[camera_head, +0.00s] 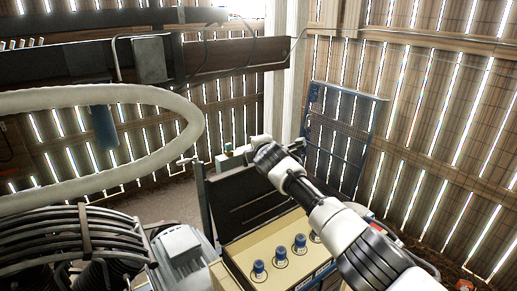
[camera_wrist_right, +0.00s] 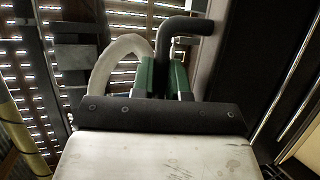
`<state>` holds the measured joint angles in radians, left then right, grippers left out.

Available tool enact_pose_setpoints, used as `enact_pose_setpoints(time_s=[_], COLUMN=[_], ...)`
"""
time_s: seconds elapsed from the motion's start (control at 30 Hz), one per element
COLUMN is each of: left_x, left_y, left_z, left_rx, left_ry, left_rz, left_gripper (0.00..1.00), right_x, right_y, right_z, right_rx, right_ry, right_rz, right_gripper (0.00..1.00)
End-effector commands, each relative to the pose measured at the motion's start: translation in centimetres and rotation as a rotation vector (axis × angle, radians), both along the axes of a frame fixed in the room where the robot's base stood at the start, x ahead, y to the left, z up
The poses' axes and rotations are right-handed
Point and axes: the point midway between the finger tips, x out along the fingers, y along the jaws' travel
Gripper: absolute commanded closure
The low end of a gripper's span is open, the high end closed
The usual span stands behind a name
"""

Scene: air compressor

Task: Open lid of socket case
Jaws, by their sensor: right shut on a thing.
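The socket case (camera_head: 236,262) is at the bottom centre of the head view. Its tan tray holds several blue-topped sockets (camera_head: 299,243). Its dark lid (camera_head: 235,205) stands raised, steeply tilted behind the tray; its exact angle is hard to tell. My right arm reaches over the case from the lower right and covers part of the tray and lid. My right gripper (camera_head: 227,154) is at the lid's upper edge. In the right wrist view, its green finger pads (camera_wrist_right: 163,76) are shut on a bent black handle (camera_wrist_right: 186,26). My left gripper is out of view.
A thick white hose (camera_head: 130,92) loops at the left. Black compressor parts (camera_head: 75,235) and a grey motor (camera_head: 180,250) stand left of the case. A blue metal frame (camera_head: 340,125) leans by the slatted wall (camera_head: 440,100). Bare floor shows behind the motor.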

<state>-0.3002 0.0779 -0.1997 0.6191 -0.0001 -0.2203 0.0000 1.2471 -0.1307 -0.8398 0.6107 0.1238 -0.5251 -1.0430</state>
Motion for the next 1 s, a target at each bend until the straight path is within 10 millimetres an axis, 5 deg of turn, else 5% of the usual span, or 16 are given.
enact_pose_setpoints(time_s=[0.03,0.07,0.23,0.67,1.0], left_x=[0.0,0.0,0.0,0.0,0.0], left_y=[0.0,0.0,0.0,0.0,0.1], left_z=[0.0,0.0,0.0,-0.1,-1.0], left_rx=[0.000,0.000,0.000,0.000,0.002], left_ry=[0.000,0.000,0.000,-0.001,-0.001], left_rz=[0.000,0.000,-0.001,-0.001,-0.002], left_gripper=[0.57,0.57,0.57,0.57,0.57], right_x=[0.0,0.0,0.0,-0.4,-3.3], right_y=[0.0,0.0,0.0,-0.1,-0.9], right_z=[0.1,0.1,0.1,0.2,0.9], right_rx=[0.001,0.001,0.001,0.002,0.003], right_ry=[-0.002,-0.002,-0.001,-0.001,-0.003], right_rz=[0.001,0.001,0.001,0.002,0.002], right_gripper=[1.00,0.84,0.61,0.61,0.61])
